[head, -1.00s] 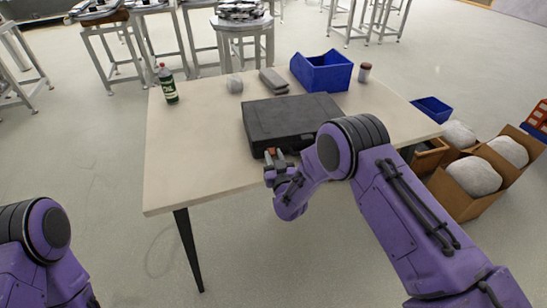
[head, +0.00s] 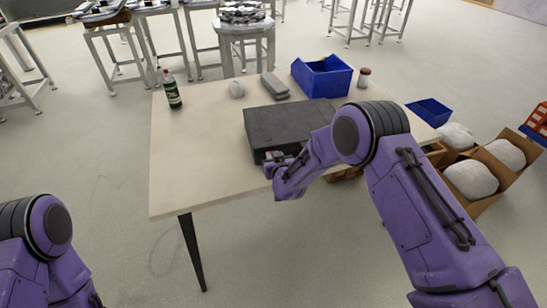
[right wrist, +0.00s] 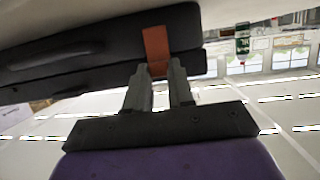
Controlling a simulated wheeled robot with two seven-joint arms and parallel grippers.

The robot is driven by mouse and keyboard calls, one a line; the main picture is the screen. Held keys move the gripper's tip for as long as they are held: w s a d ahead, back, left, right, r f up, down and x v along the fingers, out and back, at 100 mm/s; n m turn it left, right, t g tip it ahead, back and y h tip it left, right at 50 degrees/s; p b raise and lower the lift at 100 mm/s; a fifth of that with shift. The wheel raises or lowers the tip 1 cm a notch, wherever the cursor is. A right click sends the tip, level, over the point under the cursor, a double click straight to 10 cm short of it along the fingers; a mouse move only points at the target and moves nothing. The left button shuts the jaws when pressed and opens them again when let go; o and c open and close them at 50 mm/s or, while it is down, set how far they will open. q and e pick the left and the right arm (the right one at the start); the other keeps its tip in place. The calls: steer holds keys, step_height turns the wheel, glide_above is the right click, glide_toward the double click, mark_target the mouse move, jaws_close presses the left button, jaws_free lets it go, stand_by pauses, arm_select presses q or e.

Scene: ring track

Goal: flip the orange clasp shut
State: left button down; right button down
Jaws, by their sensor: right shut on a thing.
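A dark grey, flat case (head: 285,122) lies with its lid down near the front edge of the table. It fills the upper left of the right wrist view (right wrist: 80,52). The orange clasp (right wrist: 155,45) is on the case's front face and crosses the seam there. My right gripper (head: 272,160) is at the front of the case, in front of the table edge. In the right wrist view its two fingers (right wrist: 159,72) are on either side of the clasp's end, shut on it. In the head view the gripper mostly hides the clasp. My left gripper is out of view.
The case rests on a pale table (head: 195,150). Behind it are a blue bin (head: 322,80), a grey block (head: 274,86), a whitish lump (head: 237,89) and a jar (head: 364,77). A green bottle (head: 172,90) stands at left. The table's left part is clear.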

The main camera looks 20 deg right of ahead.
steer(key=c, duration=1)
jaws_free()
steer(key=shift+o, duration=0.2)
steer(key=b+v, duration=0.1)
steer(key=v, duration=0.9)
steer(key=shift+s+b, duration=0.2)
steer(key=shift+b, duration=0.2)
steer(key=shift+m, duration=0.3)
steer(key=s+d+f+m+g, duration=0.2)
steer(key=s+f, duration=0.5)
steer(key=s, duration=0.5)
steer(key=s+d+f+m+g+h, duration=0.1)
steer(key=s+d+f+g, duration=0.4)
steer(key=s, duration=0.7)
steer(key=s+d+f+m+g+h, duration=0.1)
steer(key=s+d+f+m+g, duration=0.1)
steer(key=s+f, duration=0.6)
steer(key=s+d+g, duration=0.1)
steer(key=s+d, duration=0.1)
steer(key=s, duration=0.3)
steer(key=shift+f+m+g, duration=0.3)
steer(key=shift+f, duration=0.05)
